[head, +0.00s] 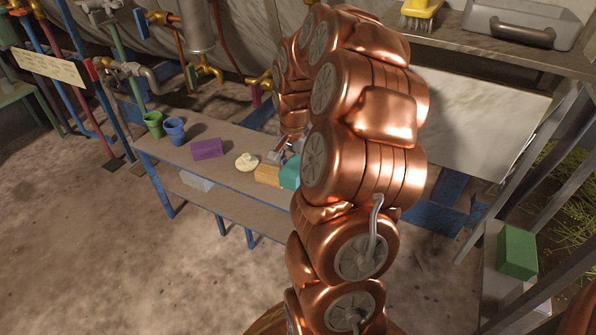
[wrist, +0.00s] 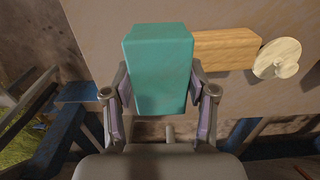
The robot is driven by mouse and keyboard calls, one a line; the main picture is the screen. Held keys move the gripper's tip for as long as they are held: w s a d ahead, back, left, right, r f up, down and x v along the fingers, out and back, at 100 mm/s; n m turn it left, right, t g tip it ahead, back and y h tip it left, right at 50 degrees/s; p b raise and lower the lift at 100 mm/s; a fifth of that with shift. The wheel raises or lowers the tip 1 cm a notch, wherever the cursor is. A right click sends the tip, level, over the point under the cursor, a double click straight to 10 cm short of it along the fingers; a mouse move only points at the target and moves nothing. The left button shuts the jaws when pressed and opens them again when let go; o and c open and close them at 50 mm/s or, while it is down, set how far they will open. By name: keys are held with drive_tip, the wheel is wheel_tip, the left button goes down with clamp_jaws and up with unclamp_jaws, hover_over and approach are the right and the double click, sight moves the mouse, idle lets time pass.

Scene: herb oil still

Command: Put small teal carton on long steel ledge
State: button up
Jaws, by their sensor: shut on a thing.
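The small teal carton (wrist: 160,75) stands between the two fingers of my gripper (wrist: 161,108) in the wrist view, and the fingers are shut on its sides. In the head view the carton (head: 290,171) is partly hidden by my copper arm, at the right end of the visible part of a low brown bench (head: 225,140). I cannot tell whether its base touches the bench. A long grey ledge (head: 465,42) runs along the upper right of the head view; it may be the steel ledge.
A wooden block (head: 267,175) lies close beside the carton, then a cream round piece (head: 246,162), a purple box (head: 207,149) and blue and green cups (head: 174,130). A brush (head: 418,14) and a metal tray (head: 520,25) occupy the grey ledge. A green box (head: 517,252) sits lower right.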

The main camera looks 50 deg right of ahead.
sight(298, 157)
drive_tip(key=w+d, duration=0.1)
drive_tip(key=w+d+b, duration=0.1)
drive_tip(key=d, duration=0.1)
drive_tip(key=shift+d+f, duration=0.2)
drive_tip(key=shift+d, duration=0.05)
wheel_tip(298, 157, down, 3)
drive_tip(key=shift+f+b, duration=0.15)
drive_tip(key=shift+b, duration=0.9)
drive_tip(key=shift+s+a+f, duration=0.1)
drive_tip(key=shift+s+f, duration=0.05)
drive_tip(key=shift+f, duration=0.15)
clamp_jaws()
drive_tip(key=o, duration=1.2)
unclamp_jaws()
drive_tip(key=shift+f, duration=0.1)
drive_tip(key=o, duration=0.4)
drive_tip(key=shift+c, duration=0.2)
drive_tip(key=shift+r, duration=0.2)
drive_tip(key=shift+r, duration=0.15)
